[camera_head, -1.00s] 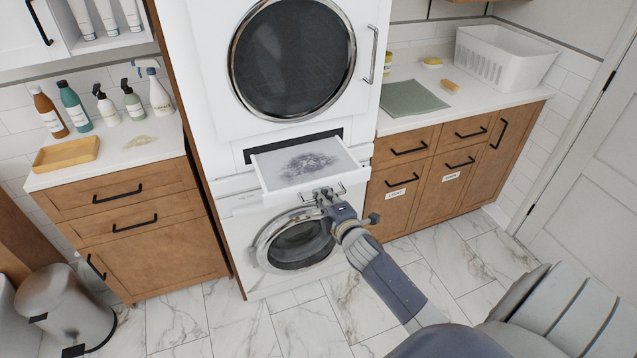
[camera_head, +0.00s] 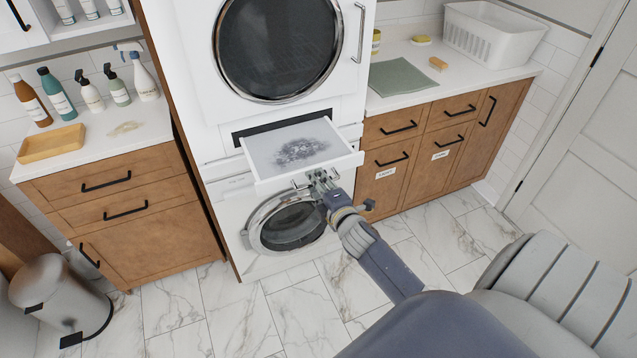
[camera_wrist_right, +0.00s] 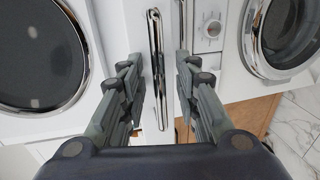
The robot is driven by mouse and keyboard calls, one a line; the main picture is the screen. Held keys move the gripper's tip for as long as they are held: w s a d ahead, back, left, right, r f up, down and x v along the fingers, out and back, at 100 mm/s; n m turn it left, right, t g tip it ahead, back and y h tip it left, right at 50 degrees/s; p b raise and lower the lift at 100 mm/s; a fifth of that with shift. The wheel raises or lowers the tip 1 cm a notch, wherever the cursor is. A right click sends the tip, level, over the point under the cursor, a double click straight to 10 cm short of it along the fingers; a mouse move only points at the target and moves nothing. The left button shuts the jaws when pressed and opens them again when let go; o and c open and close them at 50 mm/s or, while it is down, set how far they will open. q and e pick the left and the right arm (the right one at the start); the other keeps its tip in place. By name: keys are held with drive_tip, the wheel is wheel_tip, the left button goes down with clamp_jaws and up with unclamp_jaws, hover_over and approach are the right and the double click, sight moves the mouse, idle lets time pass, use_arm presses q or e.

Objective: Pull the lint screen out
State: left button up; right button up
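The lint screen (camera_head: 265,165) is a white drawer-like tray with a pale flat top and a grey patch of lint (camera_head: 302,152). It sticks out of a dark slot between the round dryer door above and the washer door below. My right gripper (camera_head: 316,180) is at the metal handle on its front. In the right wrist view, the chrome handle (camera_wrist_right: 157,75) runs between the two fingers of my right gripper (camera_wrist_right: 160,75), with narrow gaps visible on both sides. My left gripper is not in view.
The washer door (camera_head: 290,225) bulges out just below the tray. Wooden cabinets stand on both sides, with bottles and a yellow tray (camera_head: 50,143) on the left counter. A white basket (camera_head: 490,35) is on the right counter. A bin (camera_head: 60,295) stands at lower left; the marble floor ahead is clear.

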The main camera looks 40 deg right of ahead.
drive_tip(key=v, duration=1.2)
drive_tip(key=shift+d, duration=0.1)
drive_tip(key=s+a+f+m+g+y, duration=0.15)
drive_tip(key=s+f, duration=0.25)
drive_tip(key=f, duration=0.8)
drive_tip(key=s+a+f+m+g+b, duration=0.1)
drive_tip(key=s+a+f+m+g, duration=0.25)
drive_tip(key=f, duration=0.75)
drive_tip(key=s+a+f+m+g+y, duration=0.15)
drive_tip(key=s+f, duration=0.35)
drive_tip(key=f, duration=0.7)
drive_tip(key=s+a+f+m+g, duration=0.2)
drive_tip(key=s+f, duration=0.3)
drive_tip(key=s, duration=0.3)
drive_tip(key=s+a+f+m+g+b, duration=0.1)
drive_tip(key=s+a+f+m+g, duration=0.1)
drive_tip(key=s+f, duration=0.3)
drive_tip(key=s+a+f+m+g, duration=0.2)
drive_tip(key=s+f, duration=0.4)
drive_tip(key=s, duration=0.5)
drive_tip(key=shift+s+a+g+y, duration=0.35)
drive_tip(key=shift+g+y, duration=0.05)
drive_tip(key=shift+g, duration=0.45)
